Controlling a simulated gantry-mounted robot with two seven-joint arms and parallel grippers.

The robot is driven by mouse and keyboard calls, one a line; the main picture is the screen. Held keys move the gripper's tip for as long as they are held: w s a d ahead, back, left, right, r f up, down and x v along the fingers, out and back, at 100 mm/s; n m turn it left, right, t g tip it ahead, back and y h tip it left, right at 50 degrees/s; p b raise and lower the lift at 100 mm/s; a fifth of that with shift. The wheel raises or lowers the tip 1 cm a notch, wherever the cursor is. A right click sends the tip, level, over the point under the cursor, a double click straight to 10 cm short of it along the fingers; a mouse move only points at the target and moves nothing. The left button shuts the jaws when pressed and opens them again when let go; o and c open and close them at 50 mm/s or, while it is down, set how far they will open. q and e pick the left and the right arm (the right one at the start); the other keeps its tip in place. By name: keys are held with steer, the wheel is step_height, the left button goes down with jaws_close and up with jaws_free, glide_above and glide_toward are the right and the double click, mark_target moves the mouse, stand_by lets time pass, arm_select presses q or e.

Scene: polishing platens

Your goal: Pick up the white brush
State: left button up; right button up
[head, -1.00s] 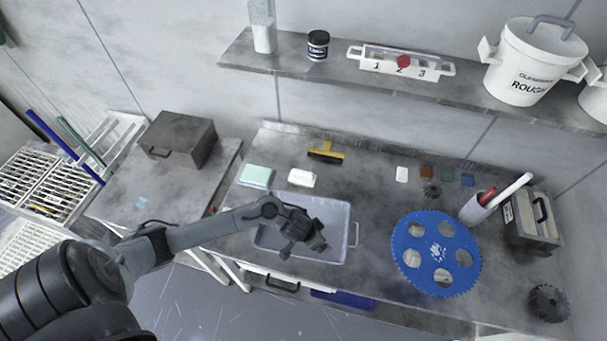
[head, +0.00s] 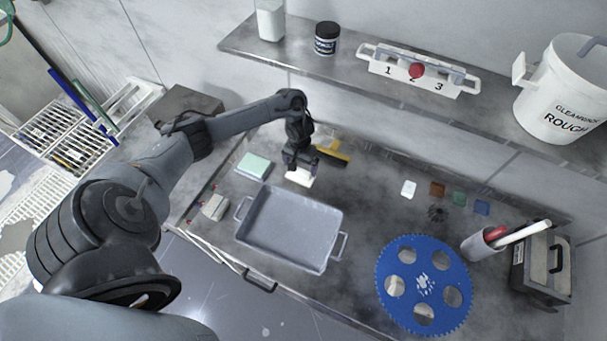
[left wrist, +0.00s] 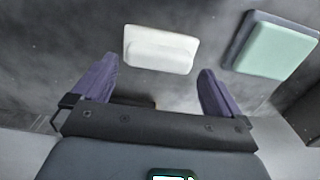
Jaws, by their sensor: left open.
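A white block-shaped piece with a raised ridge, seemingly the white brush (head: 300,178), lies on the grey bench behind the tray. In the left wrist view the white brush (left wrist: 160,50) lies ahead of the fingers, roughly centred across the gap. My left gripper (head: 299,164) hangs right over it and hides part of it. In the left wrist view my left gripper (left wrist: 156,84) is open, with nothing between its purple-grey fingers. I cannot tell the exact height left above the brush. My right gripper is in neither current view.
A green-topped sponge (head: 253,166) lies close left of the brush, and a yellow-and-black tool (head: 333,153) close right. A grey tray (head: 291,229) stands in front. A blue disc (head: 424,284) and a cup (head: 476,247) of handles are further right. A shelf (head: 340,75) overhangs behind.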

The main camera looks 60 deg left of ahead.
mark_target(300, 171)
arm_select(q)
step_height(300, 171, down, 6)
steer(key=shift+r+b, duration=0.25)
steer(key=shift+b, duration=0.5)
steer(key=c, duration=0.7)
steer(key=shift+r, duration=0.1)
